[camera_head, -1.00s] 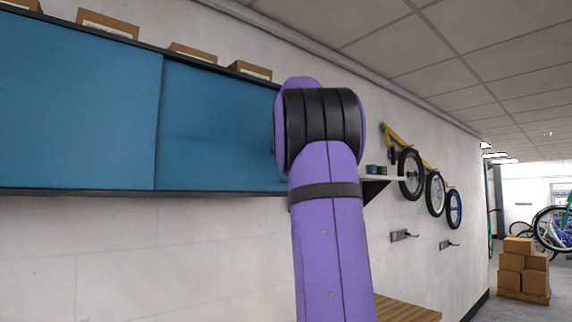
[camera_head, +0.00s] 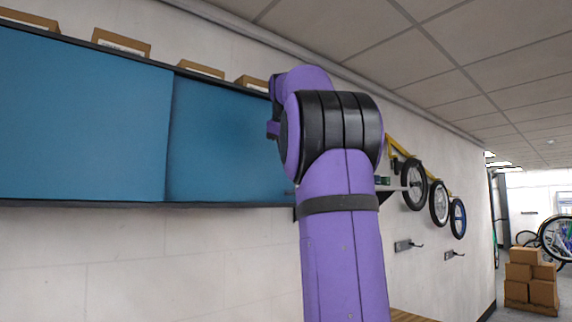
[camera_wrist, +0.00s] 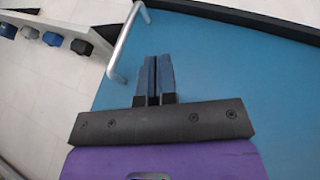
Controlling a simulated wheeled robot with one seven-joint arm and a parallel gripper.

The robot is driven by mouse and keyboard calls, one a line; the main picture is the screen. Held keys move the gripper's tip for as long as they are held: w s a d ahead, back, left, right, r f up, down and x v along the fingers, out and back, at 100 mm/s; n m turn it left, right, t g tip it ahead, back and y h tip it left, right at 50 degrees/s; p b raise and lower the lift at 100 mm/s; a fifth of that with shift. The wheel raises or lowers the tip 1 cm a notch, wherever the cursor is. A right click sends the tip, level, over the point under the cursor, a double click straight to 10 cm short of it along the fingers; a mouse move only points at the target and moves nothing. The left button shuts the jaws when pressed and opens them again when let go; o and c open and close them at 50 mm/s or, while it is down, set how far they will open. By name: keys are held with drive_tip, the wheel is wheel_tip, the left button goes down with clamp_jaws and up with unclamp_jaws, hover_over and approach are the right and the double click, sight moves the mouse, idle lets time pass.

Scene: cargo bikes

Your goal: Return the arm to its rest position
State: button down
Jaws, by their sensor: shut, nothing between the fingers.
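My gripper (camera_wrist: 153,78) shows in the wrist view with its two dark fingers shut together and nothing between them. The fingertips point toward a blue cabinet door (camera_wrist: 225,75) with a pale bar handle (camera_wrist: 126,42) just left of them. I cannot tell how far the fingers are from the door. In the head view my purple arm rises bent in the middle, its dark-banded joint in front of the right end of the wall cabinet (camera_head: 85,110). A piece of my wrist shows left of that joint; the fingers are hidden.
Cardboard boxes (camera_head: 120,42) stand on top of the cabinet. Right of my arm are a small wall shelf (camera_head: 391,188), hanging wheels (camera_head: 414,185) and wall hooks (camera_head: 405,245). A wooden surface (camera_head: 410,317) lies below. Stacked boxes (camera_head: 530,275) stand on the floor far right.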

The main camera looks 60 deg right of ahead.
drive_tip(key=shift+s+a+r, duration=0.2)
drive_tip(key=shift+a+r, duration=0.2)
drive_tip(key=shift+r, duration=0.2)
drive_tip(key=s+a+f+n+t+y, duration=0.1)
drive_tip(key=s+a+f+y, duration=0.1)
drive_tip(key=a+f, duration=0.85)
drive_tip(key=s+a+f+t+y, duration=0.1)
drive_tip(key=a+f+y, duration=0.2)
drive_tip(key=a+f, duration=0.75)
drive_tip(key=s+a+f, duration=0.6)
drive_tip(key=a+f, duration=0.2)
drive_tip(key=f, duration=0.1)
drive_tip(key=s+a+f+n+g+y, duration=0.1)
drive_tip(key=s+a+f, duration=0.5)
drive_tip(key=a+f, duration=0.2)
drive_tip(key=shift+a+f, duration=0.25)
drive_tip(key=shift+f, duration=0.2)
